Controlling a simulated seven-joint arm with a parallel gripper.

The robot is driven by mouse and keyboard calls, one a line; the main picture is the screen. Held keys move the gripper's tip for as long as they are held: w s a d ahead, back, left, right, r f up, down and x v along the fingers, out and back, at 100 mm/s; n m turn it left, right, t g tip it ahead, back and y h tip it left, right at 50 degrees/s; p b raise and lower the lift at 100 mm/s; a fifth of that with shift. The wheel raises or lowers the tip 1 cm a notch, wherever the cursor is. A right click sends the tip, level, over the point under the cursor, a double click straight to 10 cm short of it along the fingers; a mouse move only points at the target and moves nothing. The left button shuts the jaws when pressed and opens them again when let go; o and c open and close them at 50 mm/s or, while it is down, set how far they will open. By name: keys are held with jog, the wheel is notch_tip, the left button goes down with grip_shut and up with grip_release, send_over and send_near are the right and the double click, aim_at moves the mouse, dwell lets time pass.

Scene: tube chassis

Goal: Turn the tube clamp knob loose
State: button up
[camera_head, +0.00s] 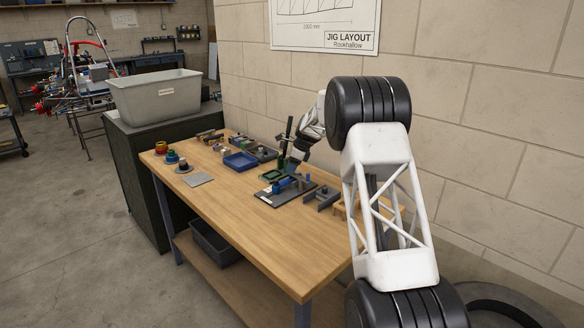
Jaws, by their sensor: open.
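A dark base plate (272,201) lies near the middle of the workbench's far side and carries small blue parts (285,184). A green part (271,175) sits just behind it. The clamp and its knob are too small for me to tell apart from these parts. My gripper (291,164) is open, low over the bench beside the green part and behind the blue parts. Its fingertips are small and partly hidden, so I cannot tell whether they touch anything.
The wooden workbench (240,225) is clear along its front. A blue tray (240,161), a grey plate (198,179) and several colored round pieces stand to the left. Grey metal brackets (322,198) stand right of the base plate. A block wall rises behind.

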jog(key=shift+f, duration=0.2)
jog(key=c, duration=0.9)
